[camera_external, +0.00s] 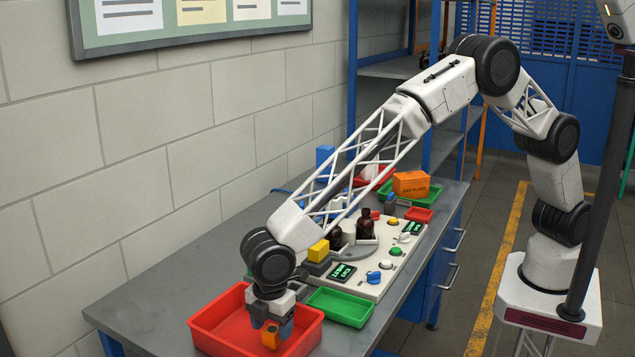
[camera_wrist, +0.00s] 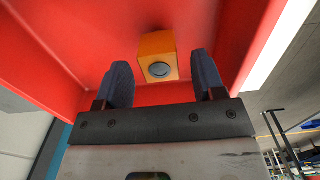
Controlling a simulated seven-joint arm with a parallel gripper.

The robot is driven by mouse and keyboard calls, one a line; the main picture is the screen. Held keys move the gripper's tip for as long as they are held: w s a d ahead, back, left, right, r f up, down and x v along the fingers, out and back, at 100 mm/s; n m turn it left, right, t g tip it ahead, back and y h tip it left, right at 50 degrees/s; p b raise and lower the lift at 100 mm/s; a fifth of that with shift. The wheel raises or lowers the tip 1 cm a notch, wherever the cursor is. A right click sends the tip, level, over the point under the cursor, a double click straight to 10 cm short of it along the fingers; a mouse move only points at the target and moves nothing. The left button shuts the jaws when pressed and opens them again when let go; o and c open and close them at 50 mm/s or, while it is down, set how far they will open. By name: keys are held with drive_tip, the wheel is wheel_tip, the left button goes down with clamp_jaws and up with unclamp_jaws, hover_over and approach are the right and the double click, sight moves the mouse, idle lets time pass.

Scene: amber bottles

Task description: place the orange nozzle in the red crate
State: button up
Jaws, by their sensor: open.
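The orange nozzle (camera_external: 270,337) is a small orange block in the red crate (camera_external: 212,318), low between my fingers in the outside view. In the wrist view the nozzle (camera_wrist: 157,48) shows a round grey opening and lies just beyond the fingertips, against the red of the crate (camera_wrist: 60,40). My gripper (camera_external: 273,324) points down inside the crate. In the wrist view my gripper (camera_wrist: 162,72) has its two dark fingers apart, with a gap around the nozzle and nothing held. Whether the nozzle rests fully on the crate floor is hard to tell.
A green tray (camera_external: 340,307) stands right of the crate. Behind it is a white control panel (camera_external: 378,285) with buttons and dark bottles (camera_external: 366,224). An orange box (camera_external: 410,184) stands farther back. The wall runs along the left; bare grey table (camera_external: 150,290) lies left of the crate.

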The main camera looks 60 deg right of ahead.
sight(274, 323)
wheel_tip(274, 323, up, 10)
drive_tip(key=shift+r, duration=0.15)
idle(0.3)
idle(0.9)
